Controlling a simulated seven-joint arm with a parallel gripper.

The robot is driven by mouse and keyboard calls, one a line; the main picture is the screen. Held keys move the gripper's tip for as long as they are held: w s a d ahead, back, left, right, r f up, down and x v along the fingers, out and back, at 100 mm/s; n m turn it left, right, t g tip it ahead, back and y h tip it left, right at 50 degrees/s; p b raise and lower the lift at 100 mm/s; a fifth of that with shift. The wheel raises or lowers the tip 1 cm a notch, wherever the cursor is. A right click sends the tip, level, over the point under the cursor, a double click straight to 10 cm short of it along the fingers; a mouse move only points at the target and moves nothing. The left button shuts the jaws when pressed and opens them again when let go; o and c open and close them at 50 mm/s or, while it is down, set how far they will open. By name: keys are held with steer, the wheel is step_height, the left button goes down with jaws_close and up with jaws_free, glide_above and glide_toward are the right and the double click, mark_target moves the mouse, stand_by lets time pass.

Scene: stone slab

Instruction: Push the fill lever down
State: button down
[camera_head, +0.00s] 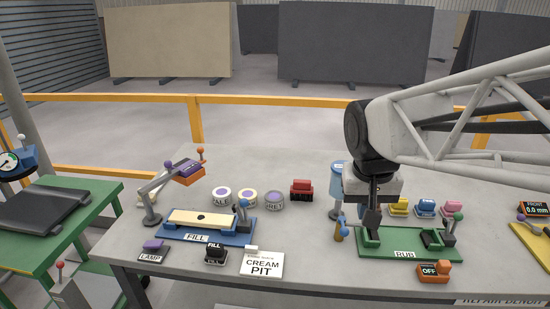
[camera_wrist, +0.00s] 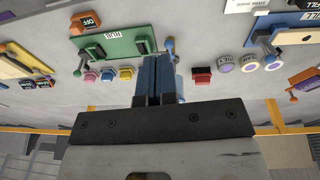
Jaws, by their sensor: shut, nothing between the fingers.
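The fill lever (camera_head: 243,207) has a blue ball knob and a dark mount at the right end of the blue FILL base (camera_head: 206,236). Its handle stands up, leaning slightly. The lever also shows in the wrist view (camera_wrist: 267,55), at the upper right. My gripper (camera_head: 371,224) points down near the left end of the green RUB base, well to the right of the fill lever. Its fingers (camera_wrist: 157,78) are shut and hold nothing. I cannot tell whether the fingertips touch the green base.
A red block (camera_head: 301,189) and round labelled buttons (camera_head: 274,201) sit behind. A CREAM PIT card (camera_head: 262,264) lies in front. The bench between is mostly bare.

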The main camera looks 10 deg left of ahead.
steer(key=w+a, duration=0.8)
steer(key=w+a+f+h, duration=0.1)
steer(key=w+a, duration=0.3)
steer(key=a, duration=0.6)
steer(key=w+a+f+n, duration=0.1)
steer(key=w+a+f, duration=0.3)
steer(key=a, duration=0.7)
steer(key=w+a+f+h, duration=0.1)
steer(key=w+a, duration=0.4)
steer(key=a, duration=0.5)
steer(key=shift+w+a+f+g+h, duration=0.3)
steer(key=shift+a+f+g, duration=0.1)
steer(key=shift+f, duration=0.5)
glide_above(234, 207)
steer(key=s+a, duration=0.1)
steer(key=a, duration=0.3)
step_height(234, 207, down, 9)
steer(key=d, duration=0.2)
steer(key=f, duration=0.1)
steer(key=shift+w+d, duration=0.3)
steer(key=shift+d, duration=0.1)
steer(key=shift+w+d+f, duration=0.1)
steer(key=shift+d+f, duration=0.1)
steer(key=shift+d, duration=0.4)
